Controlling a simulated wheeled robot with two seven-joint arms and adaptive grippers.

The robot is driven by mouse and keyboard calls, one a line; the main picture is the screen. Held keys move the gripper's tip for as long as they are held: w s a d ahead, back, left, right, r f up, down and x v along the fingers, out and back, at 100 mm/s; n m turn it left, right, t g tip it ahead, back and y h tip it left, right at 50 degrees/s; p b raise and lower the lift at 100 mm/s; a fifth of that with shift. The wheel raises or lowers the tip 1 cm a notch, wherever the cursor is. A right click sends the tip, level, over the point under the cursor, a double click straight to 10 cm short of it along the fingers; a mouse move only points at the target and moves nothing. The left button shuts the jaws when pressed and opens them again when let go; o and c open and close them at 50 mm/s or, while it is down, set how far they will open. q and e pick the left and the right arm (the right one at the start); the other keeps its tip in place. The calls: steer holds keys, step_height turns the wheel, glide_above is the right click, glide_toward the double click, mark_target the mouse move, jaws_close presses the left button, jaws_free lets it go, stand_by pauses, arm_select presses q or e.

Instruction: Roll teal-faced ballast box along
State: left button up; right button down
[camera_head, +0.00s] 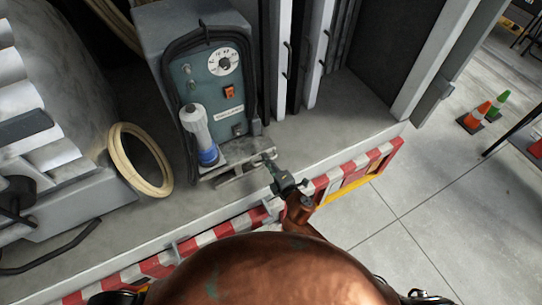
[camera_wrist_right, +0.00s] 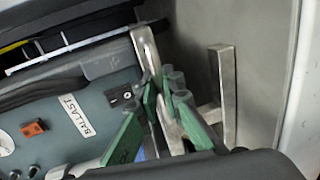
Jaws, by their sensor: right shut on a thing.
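The teal-faced ballast box (camera_head: 210,85) stands on the grey truck bed in the head view, with a dial, an orange switch and a white label. Its teal face (camera_wrist_right: 60,115) fills the left of the right wrist view, with a "BALLAST" label. A metal bar (camera_wrist_right: 145,48) sticks out at the box's foot. My right gripper (camera_head: 268,164) is at the bar's right end, low at the box's front right corner. Its green-padded fingers (camera_wrist_right: 163,112) are shut on the bar; the exact contact is partly hidden. My left gripper is not in view.
A cream hose coil (camera_head: 140,160) lies to the left. The red-white striped bed edge (camera_head: 355,165) runs in front. Cones (camera_head: 476,116) stand on the floor at right. Bare bed lies right of the box.

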steer(key=shift+s+d+f, duration=0.1)
steer(key=shift+d+f, duration=0.05)
steer(key=shift+f, duration=0.15)
steer(key=c, duration=2.4)
jaws_free()
steer(key=shift+d, duration=0.1)
steer(key=shift+o, duration=0.3)
steer(key=shift+s+r, duration=0.1)
steer(key=shift+r, duration=0.1)
steer(key=v, duration=1.2)
